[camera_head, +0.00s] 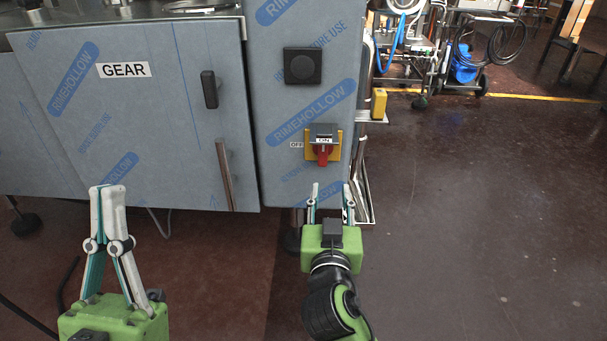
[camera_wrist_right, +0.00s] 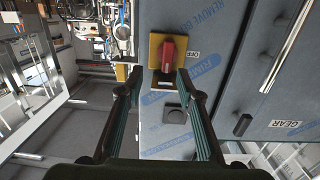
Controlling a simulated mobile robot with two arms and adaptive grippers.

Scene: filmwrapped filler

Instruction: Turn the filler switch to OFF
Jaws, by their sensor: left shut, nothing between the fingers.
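The filler switch is a red handle (camera_head: 323,153) on a yellow plate (camera_head: 309,155), on the film-covered cabinet front. An ON label (camera_head: 323,140) sits above the handle and an OFF label (camera_head: 297,145) to its left. The handle points up and down, in line with ON. In the right wrist view, which is upside down, the red handle (camera_wrist_right: 168,52) shows beyond the fingertips. My right gripper (camera_head: 331,188) is open and empty, just below the switch in the head view and apart from it. My left gripper (camera_head: 108,188) is shut and empty, low in front of the GEAR door.
A black square knob (camera_head: 302,66) is above the switch. The GEAR door (camera_head: 150,110) has a black latch (camera_head: 209,89) and a metal bar handle (camera_head: 225,175). A yellow box (camera_head: 379,103) is right of the cabinet. The floor (camera_head: 480,200) at right is clear.

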